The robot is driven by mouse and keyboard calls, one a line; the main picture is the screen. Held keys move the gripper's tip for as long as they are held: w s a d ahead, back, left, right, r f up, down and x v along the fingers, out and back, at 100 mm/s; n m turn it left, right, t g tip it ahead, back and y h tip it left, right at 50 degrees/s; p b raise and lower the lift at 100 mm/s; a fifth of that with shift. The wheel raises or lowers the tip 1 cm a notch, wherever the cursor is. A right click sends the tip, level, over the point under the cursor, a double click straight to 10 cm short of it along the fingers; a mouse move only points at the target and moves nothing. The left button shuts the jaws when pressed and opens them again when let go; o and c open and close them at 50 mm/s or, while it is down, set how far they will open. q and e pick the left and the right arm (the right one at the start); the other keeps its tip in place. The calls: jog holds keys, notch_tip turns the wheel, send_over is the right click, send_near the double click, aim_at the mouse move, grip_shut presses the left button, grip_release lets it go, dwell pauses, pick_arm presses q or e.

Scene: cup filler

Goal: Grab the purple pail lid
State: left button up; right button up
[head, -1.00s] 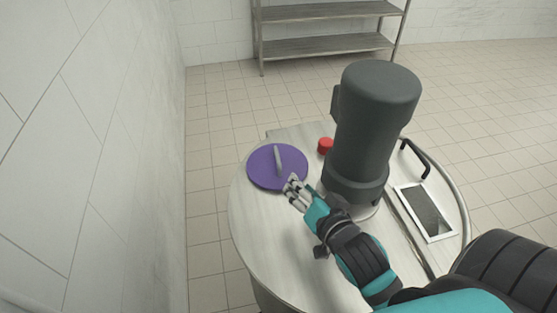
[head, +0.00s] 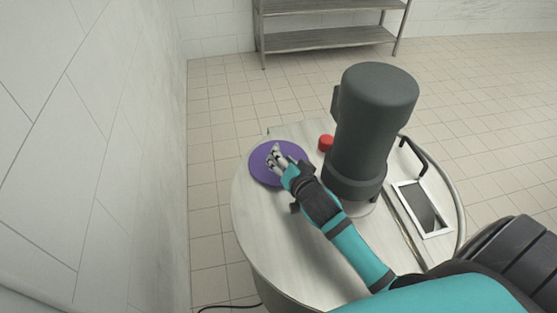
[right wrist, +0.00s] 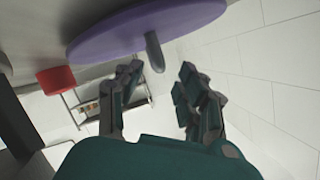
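The purple pail lid (head: 262,172) lies flat on the round metal top, left of the dark motor. It also shows at the top of the right wrist view (right wrist: 110,35). Its grey handle (right wrist: 154,52) stands up from the lid's middle. My right gripper (head: 273,155) is over the lid, at the handle, which the fingers mostly hide in the head view. In the right wrist view my right gripper (right wrist: 158,85) is open, with the handle's tip between and just beyond the fingertips. My left gripper is not in view.
A tall dark grey motor (head: 372,125) stands right of the lid. A red button (head: 325,142) sits between them. A framed dark opening (head: 422,208) and a black handle (head: 415,155) are at the right. A metal shelf (head: 325,40) stands behind. A wall is at left.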

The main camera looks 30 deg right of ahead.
jog(key=x, duration=0.3)
jog(key=p+x, duration=0.1)
jog(key=shift+w+d, duration=0.3)
jog(key=shift+d, duration=0.1)
grip_shut()
